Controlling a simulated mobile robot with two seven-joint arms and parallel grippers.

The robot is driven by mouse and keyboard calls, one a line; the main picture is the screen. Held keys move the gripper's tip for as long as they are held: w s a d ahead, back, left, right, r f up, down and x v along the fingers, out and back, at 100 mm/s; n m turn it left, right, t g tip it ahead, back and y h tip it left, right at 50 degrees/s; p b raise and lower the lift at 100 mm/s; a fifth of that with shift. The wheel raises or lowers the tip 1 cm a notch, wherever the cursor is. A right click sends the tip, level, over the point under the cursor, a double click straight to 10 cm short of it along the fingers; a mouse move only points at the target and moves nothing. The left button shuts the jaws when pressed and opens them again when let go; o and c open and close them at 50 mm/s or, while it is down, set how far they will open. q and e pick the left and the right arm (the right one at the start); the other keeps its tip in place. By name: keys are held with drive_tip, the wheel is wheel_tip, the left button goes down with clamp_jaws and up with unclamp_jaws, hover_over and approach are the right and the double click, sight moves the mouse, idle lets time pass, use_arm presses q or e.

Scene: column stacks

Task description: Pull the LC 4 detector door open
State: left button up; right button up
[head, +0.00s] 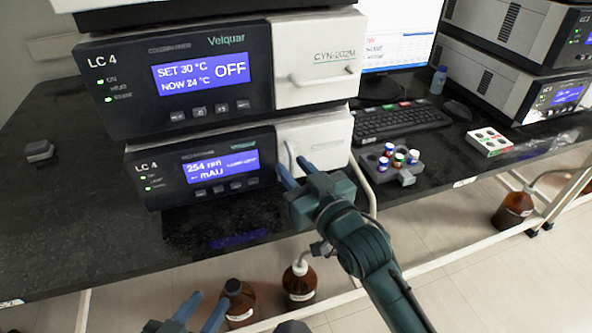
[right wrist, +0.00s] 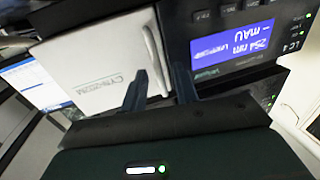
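The LC 4 detector (head: 205,172) is the lower unit of the stack on the bench, with a lit blue screen reading 254 nm. Its white door (head: 322,138) looks shut, with a vertical bar handle (head: 291,155) near its left edge. My right gripper (head: 290,170) is open at this handle. In the right wrist view, its fingers (right wrist: 160,80) lie on either side of the handle (right wrist: 153,60) with a gap between them; I cannot tell whether they touch it. My left gripper (head: 202,310) is open and empty low in the head view, below the bench edge.
The LC 4 column oven (head: 130,90) sits on the detector, its door (head: 315,50) shut. A vial rack (head: 405,172) and keyboard (head: 405,120) are to the right. Brown bottles (head: 300,285) stand below the bench's front edge. The bench left of the stack is mostly clear.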

drive_tip(key=shift+c, duration=0.4)
clamp_jaws()
